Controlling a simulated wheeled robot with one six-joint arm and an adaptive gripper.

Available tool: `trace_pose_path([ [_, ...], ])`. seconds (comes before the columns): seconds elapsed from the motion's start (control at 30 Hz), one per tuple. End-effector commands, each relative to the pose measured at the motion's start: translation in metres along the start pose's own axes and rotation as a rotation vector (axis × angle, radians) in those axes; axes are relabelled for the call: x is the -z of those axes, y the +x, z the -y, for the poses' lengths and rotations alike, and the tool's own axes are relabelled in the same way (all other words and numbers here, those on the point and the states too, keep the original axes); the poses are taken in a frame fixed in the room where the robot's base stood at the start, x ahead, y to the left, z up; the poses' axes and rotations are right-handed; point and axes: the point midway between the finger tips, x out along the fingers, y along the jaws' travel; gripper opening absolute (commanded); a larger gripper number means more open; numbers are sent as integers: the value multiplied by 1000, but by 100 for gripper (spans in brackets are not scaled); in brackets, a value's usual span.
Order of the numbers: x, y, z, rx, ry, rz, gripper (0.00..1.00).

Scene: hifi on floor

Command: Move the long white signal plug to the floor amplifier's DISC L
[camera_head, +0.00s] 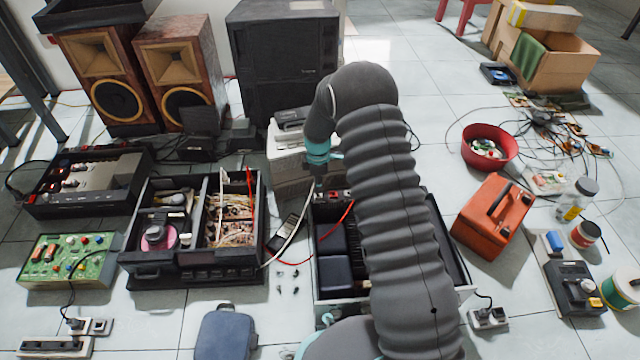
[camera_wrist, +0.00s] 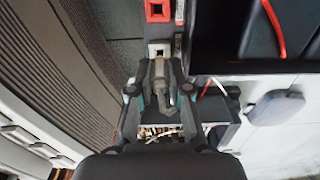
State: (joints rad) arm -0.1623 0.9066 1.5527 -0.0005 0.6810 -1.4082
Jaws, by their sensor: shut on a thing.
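My gripper (camera_wrist: 160,90) is shut on a slim grey-white plug (camera_wrist: 160,72), whose tip points at a white square socket (camera_wrist: 160,48) in the wrist view. I cannot tell whether the tip is in the socket or just short of it. A red socket (camera_wrist: 158,10) lies beyond it in the same strip. In the head view my gripper (camera_head: 319,185) is at the back left corner of an open black-and-silver amplifier chassis (camera_head: 345,296), beside its red and white sockets (camera_head: 334,195). A white cable (camera_head: 291,240) runs up toward my gripper. Socket labels are not readable.
An open chassis with boards (camera_head: 235,275) stands to the left, with small loose parts (camera_head: 287,275) on the floor between. A red cable (camera_head: 325,245) crosses to the amplifier's rim. A ribbed grey box (camera_head: 295,180) stands close behind. An orange case (camera_head: 492,215) is at right.

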Motion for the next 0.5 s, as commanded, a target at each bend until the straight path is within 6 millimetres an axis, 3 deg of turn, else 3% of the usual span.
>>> trace_pose_path([
  [0.5, 0, 5, 0, 0, 0, 0, 0],
])
